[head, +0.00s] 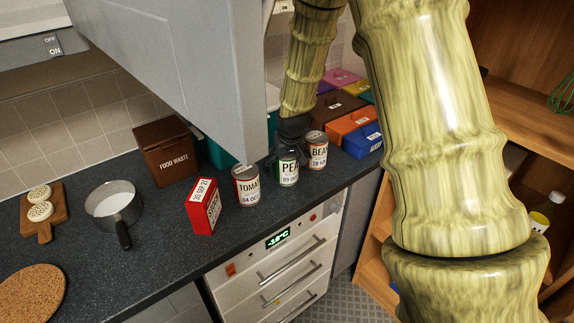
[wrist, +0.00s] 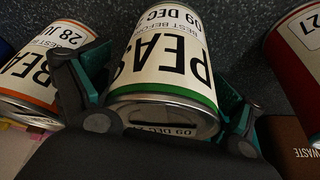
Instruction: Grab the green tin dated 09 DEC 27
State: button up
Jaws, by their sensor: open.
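The green tin (head: 288,168) stands upright on the dark worktop, labelled PEAS with a date beginning 09. In the wrist view the green tin (wrist: 162,60) shows 09 DEC on its label and again on its lid; the year is cut off on the label. My gripper (head: 284,148) is at the tin from behind and above. In the wrist view my gripper (wrist: 165,105) is open, with one finger on each side of the tin's lid end. Whether the fingers touch the tin cannot be told.
A BEANS tin (head: 317,152) stands close on the right, a TOMATO tin (head: 246,187) on the left. A red box (head: 204,206), a brown FOOD WASTE bin (head: 165,152) and a pot (head: 113,205) stand further left. A grey cabinet (head: 190,60) hangs above. Coloured boxes (head: 350,122) sit behind.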

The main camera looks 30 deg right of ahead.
jog(key=shift+s, duration=0.1)
jog(key=c, duration=1.3)
jog(key=shift+r, duration=0.15)
